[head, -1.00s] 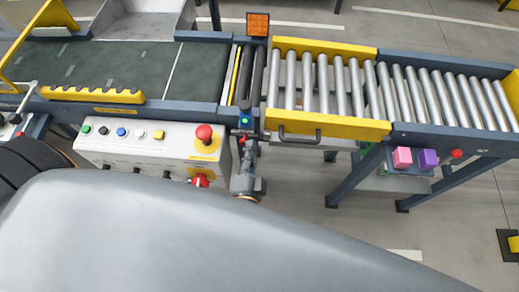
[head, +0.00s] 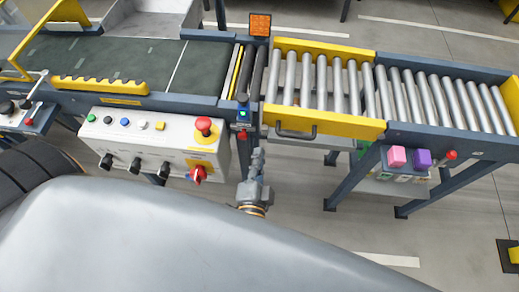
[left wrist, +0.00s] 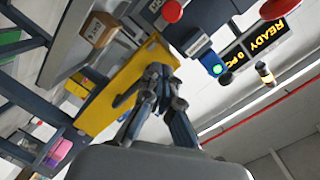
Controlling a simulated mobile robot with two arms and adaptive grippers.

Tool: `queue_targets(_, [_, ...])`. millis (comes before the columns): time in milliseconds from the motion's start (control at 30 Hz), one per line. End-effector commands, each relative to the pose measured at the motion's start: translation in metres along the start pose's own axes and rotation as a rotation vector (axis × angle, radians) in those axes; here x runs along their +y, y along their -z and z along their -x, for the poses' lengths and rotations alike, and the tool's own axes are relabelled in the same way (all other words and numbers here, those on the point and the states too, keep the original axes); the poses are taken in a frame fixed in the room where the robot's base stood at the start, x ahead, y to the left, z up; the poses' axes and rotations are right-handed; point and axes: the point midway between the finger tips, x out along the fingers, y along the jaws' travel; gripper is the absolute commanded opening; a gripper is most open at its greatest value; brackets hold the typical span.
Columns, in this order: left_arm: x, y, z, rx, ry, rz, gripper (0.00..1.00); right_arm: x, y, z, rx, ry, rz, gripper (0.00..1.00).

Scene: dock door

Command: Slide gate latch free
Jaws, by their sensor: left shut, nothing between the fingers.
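The gate (head: 325,122) is a yellow-sided roller section with a dark handle (head: 296,132) on its near side. Beside its left end, on the post under a green-lit button (head: 243,114), is a small red knob (head: 242,135); I cannot tell if this is the latch. My left gripper (head: 257,153) is shut and empty, below and apart from the knob. In the left wrist view its fingers (left wrist: 157,85) show in front of the yellow gate side (left wrist: 112,98), with the green-lit button (left wrist: 217,70) to their right. My right gripper is not in view.
A control panel (head: 140,126) with a red emergency button (head: 203,124) stands left of my gripper. A dark belt (head: 110,65) lies left of the gate, and fixed rollers (head: 445,95) lie right. Pink (head: 397,156) and purple (head: 420,158) blocks sit under these rollers.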

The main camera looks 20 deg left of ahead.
Motion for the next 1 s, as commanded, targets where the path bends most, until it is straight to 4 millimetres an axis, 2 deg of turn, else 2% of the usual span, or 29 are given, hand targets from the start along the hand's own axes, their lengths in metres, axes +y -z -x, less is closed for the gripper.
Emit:
queue_targets(200, [0.002, -0.001, 0.038, 0.000, -0.003, 0.001, 0.00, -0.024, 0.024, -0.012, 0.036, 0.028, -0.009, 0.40])
queue_targets(333, [0.001, 0.000, 0.052, 0.001, -0.002, 0.001, 0.00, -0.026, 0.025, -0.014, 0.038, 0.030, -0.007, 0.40])
queue_targets(633, [0.000, 0.000, 0.058, 0.000, 0.000, 0.001, 0.00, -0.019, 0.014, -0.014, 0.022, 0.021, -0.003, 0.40])
queue_targets(1000, [0.000, 0.000, 0.057, 0.000, 0.000, 0.001, 0.00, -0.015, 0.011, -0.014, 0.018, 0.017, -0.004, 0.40])
